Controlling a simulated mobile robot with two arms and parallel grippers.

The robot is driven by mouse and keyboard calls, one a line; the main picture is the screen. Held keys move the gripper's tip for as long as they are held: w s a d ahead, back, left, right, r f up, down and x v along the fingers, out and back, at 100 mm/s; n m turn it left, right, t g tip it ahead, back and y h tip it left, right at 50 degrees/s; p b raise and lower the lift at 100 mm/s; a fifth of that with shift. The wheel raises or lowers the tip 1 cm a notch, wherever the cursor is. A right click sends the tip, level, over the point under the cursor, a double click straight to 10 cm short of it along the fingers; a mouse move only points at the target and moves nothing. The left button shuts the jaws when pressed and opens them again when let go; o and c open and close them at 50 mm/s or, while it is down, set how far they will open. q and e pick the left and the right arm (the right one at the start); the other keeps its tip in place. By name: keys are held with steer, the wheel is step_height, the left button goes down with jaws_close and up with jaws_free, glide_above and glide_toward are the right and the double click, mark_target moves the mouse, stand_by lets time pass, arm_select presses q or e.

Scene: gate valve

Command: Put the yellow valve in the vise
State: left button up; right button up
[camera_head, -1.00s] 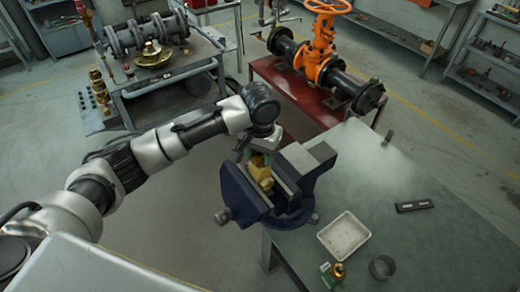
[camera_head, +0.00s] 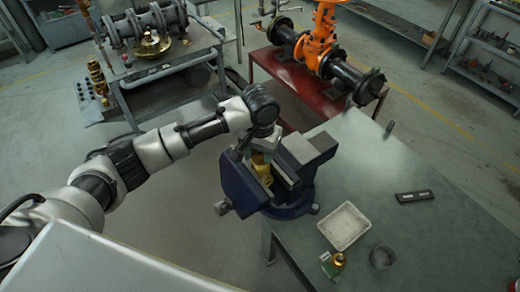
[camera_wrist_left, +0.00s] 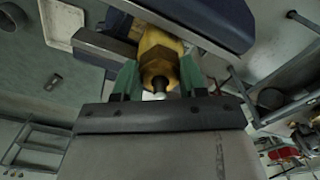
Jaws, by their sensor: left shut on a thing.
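The yellow valve (camera_head: 262,166) is a small brass-yellow body between the open jaws of the blue vise (camera_head: 243,190), at the table's near left edge. My left gripper (camera_head: 258,150) is above the vise, pointing down, shut on the valve. In the left wrist view the valve (camera_wrist_left: 158,58) sits between the green fingers of the gripper (camera_wrist_left: 157,82), with the vise's blue jaw (camera_wrist_left: 205,18) beyond it. Whether the valve touches the jaws cannot be told. My right gripper is not in view.
On the table (camera_head: 390,175) are a white tray (camera_head: 344,226), a small green and brass part (camera_head: 333,263), a dark round cup (camera_head: 382,257) and a black flat object (camera_head: 414,196). A red stand with an orange gate valve (camera_head: 318,45) is behind the vise.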

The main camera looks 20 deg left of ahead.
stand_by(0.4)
arm_select(q)
steer(key=o, duration=1.1)
steer(key=shift+r+p, duration=1)
steer(key=shift+r, duration=2.55)
